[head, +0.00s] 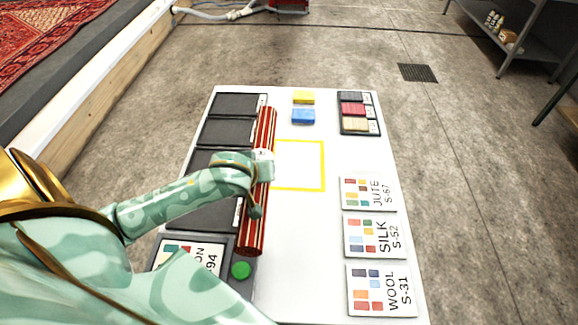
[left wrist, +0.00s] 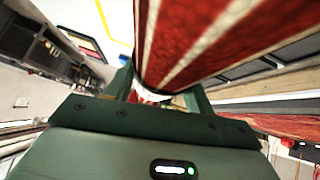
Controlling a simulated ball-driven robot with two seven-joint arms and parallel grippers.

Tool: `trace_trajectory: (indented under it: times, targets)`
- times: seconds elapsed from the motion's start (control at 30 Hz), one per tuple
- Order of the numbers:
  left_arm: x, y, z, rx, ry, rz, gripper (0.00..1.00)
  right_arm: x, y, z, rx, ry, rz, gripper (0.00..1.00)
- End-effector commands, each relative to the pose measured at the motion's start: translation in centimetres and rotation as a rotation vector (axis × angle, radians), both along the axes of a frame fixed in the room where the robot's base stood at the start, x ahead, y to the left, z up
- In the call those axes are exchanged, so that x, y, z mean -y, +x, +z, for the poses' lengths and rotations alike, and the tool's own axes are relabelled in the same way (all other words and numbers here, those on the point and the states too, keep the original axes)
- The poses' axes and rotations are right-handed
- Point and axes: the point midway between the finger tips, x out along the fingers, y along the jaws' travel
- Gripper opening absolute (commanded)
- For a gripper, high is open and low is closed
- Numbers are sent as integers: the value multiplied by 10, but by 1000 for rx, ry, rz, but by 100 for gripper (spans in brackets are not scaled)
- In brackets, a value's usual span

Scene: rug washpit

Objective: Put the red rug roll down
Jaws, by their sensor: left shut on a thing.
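The red rug roll (head: 267,130), with cream lengthwise stripes, lies lengthwise over the white table (head: 315,235), along the inner edge of the dark panels. My left gripper (head: 262,175) is shut around the middle of the roll. In the left wrist view the roll (left wrist: 210,40) passes large between the green fingers (left wrist: 160,98). I cannot tell whether the roll touches the table or hangs just above it. A yellow square outline (head: 323,165) is marked on the table just right of the roll. My right gripper is not in view.
Dark panels (head: 232,131) line the table's left side, with a green button (head: 241,270) at the front. A yellow block (head: 303,97) and blue block (head: 303,116) stand behind the outline. A swatch tray (head: 375,126) and labelled cards (head: 373,237) line the right. The middle is clear.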

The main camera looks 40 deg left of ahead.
Motion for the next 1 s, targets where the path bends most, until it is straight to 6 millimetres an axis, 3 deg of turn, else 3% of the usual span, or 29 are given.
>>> trace_trajectory:
  times: [0.03, 0.13, 0.33, 0.63, 0.8, 1.0]
  targets:
    - [3, 16, -12, 3, 0, 1, 9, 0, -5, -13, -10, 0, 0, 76]
    - [9, 45, -25, 2, 2, 0, 9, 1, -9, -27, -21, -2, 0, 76]
    - [17, 75, -63, -2, 2, 0, 9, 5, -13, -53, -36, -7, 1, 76]
    - [22, 92, -80, -1, 1, -1, 9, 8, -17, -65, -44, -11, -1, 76]
    - [22, 93, -112, -4, 4, -4, 9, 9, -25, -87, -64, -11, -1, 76]
    - [22, 93, -110, 0, 1, -4, 9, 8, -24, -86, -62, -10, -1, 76]
